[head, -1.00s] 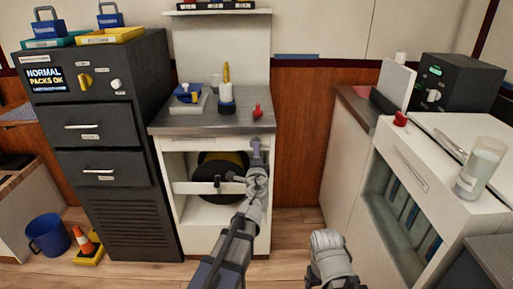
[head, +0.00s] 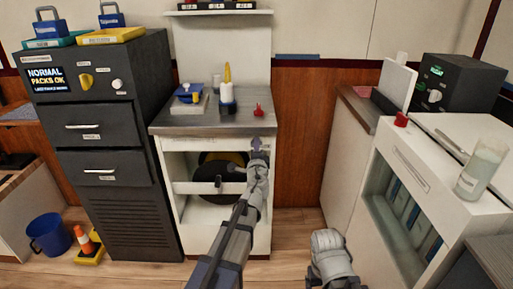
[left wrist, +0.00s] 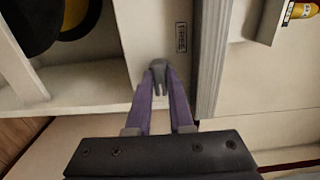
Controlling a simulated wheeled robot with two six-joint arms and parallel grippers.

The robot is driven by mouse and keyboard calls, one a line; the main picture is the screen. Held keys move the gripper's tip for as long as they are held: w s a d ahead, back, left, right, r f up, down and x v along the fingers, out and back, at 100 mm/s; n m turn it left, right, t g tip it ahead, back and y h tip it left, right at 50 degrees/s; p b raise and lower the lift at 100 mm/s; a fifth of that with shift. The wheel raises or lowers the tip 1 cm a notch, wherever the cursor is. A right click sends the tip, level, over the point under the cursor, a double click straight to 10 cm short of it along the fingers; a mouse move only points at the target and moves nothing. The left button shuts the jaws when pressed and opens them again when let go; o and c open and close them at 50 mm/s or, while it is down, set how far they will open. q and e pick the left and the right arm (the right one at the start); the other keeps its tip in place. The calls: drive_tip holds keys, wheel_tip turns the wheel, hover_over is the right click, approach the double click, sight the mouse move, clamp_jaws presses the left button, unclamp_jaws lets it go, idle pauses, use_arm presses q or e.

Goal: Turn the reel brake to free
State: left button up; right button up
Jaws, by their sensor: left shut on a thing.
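The white cabinet (head: 222,247) holds a black and yellow reel (head: 211,174) behind a crossbar; the reel also shows at the top left of the left wrist view (left wrist: 75,14). My left gripper (head: 257,146) is at the cabinet's right front panel, just below the counter. In the left wrist view its purple fingers (left wrist: 159,92) are shut on a small grey handle (left wrist: 158,68), which looks like the reel brake. A small label (left wrist: 181,37) is on the panel beside it. The fingers hide part of the handle, and I cannot read its setting.
The counter (head: 208,121) carries a blue item (head: 188,94), a white and yellow bottle (head: 227,95) and a red piece (head: 258,110). A dark cabinet (head: 108,150) stands left. A white unit (head: 405,175) stands right. Open floor lies between.

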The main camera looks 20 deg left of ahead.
use_arm(q)
drive_tip(key=shift+n, duration=0.4)
clamp_jaws()
drive_tip(key=shift+n, duration=8.7)
drive_tip(key=o, duration=0.8)
unclamp_jaws()
drive_tip(key=shift+s, duration=0.15)
drive_tip(key=v, duration=0.7)
drive_tip(key=shift+s+d, duration=0.1)
drive_tip(key=shift+s, duration=0.2)
